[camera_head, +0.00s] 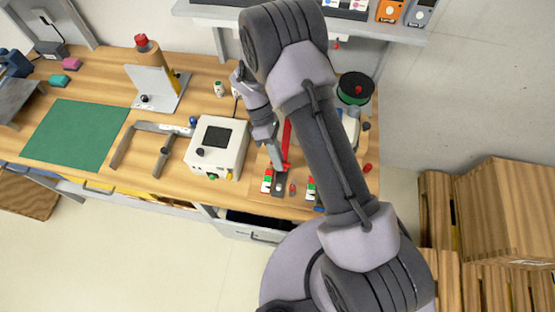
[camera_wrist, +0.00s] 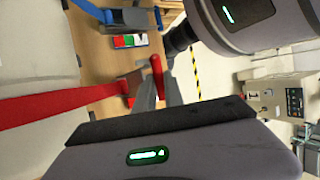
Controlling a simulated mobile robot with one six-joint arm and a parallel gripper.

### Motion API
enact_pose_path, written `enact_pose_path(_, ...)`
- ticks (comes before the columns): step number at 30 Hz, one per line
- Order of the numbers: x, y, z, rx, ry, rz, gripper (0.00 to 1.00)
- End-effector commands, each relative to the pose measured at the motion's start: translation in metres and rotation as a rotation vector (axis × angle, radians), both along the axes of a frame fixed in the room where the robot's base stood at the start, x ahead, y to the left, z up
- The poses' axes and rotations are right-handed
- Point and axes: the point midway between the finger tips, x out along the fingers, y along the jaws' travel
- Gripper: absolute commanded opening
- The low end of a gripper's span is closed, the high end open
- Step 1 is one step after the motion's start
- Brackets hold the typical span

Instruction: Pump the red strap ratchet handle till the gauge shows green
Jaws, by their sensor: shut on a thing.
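My gripper (camera_head: 278,158) reaches down to the front of the workbench and is shut on the red ratchet handle (camera_wrist: 157,76). In the wrist view the handle stands up between my grey fingers (camera_wrist: 155,94). The red strap (camera_wrist: 60,107) runs in from the left to the ratchet; it also shows in the head view (camera_head: 287,132). A gauge plate with red, green and white fields (camera_head: 267,180) lies just left of the ratchet. A second such plate (camera_head: 311,188) is to the right, partly behind my arm. I cannot read where either gauge points.
A white box with a dark screen (camera_head: 218,146) stands left of the ratchet, with a grey clamp frame (camera_head: 150,140) beyond it. A green mat (camera_head: 75,135) lies further left. A black spool (camera_head: 355,88) stands behind my arm. Wooden crates (camera_head: 505,215) are on the right.

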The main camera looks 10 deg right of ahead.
Motion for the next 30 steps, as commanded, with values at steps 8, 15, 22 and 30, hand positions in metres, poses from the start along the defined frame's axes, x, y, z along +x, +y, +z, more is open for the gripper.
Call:
enact_pose_path(8, 0.001, -0.001, -0.002, 0.001, -0.003, 0.005, 0.00)
enact_pose_path(15, 0.000, 0.000, -0.001, 0.000, -0.001, 0.003, 0.23)
enact_pose_path(22, 0.000, 0.000, -0.001, 0.001, -0.001, 0.002, 0.23)
enact_pose_path(30, 0.007, 0.003, 0.010, 0.001, -0.001, 0.002, 0.23)
